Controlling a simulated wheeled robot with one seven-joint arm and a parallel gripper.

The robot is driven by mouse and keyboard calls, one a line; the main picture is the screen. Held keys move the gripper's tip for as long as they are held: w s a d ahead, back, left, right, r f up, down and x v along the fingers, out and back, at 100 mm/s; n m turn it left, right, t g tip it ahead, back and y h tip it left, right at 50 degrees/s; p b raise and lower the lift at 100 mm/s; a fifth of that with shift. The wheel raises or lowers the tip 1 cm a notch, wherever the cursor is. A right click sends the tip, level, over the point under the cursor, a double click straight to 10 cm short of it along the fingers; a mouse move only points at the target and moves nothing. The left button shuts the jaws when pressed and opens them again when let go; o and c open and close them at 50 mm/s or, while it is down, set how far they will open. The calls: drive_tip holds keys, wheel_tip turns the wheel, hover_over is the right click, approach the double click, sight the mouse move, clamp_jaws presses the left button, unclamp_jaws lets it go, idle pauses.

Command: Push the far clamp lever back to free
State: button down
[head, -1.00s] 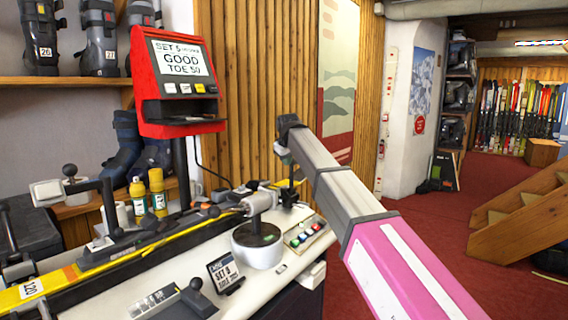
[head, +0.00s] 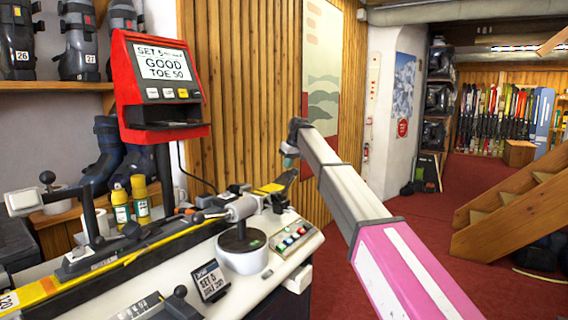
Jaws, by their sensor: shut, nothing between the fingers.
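The ski (head: 150,248) lies along the bench with its yellow edge showing. At the bench's far end a dark, slanted part (head: 284,181) leans up to the right; it looks like the far clamp lever, but it is small and partly merges with the clamp. My gripper (head: 289,163) is at the end of my arm, pointing down just above that dark part. It is shut and empty. I cannot tell whether it touches the lever.
A red display stand (head: 160,85) reads "GOOD TOE 50". Spray bottles (head: 140,198) stand behind.

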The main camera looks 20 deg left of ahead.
drive_tip(key=shift+w+d+f, duration=0.25)
drive_tip(key=shift+w+f, duration=0.45)
drive_tip(key=shift+w, duration=0.2)
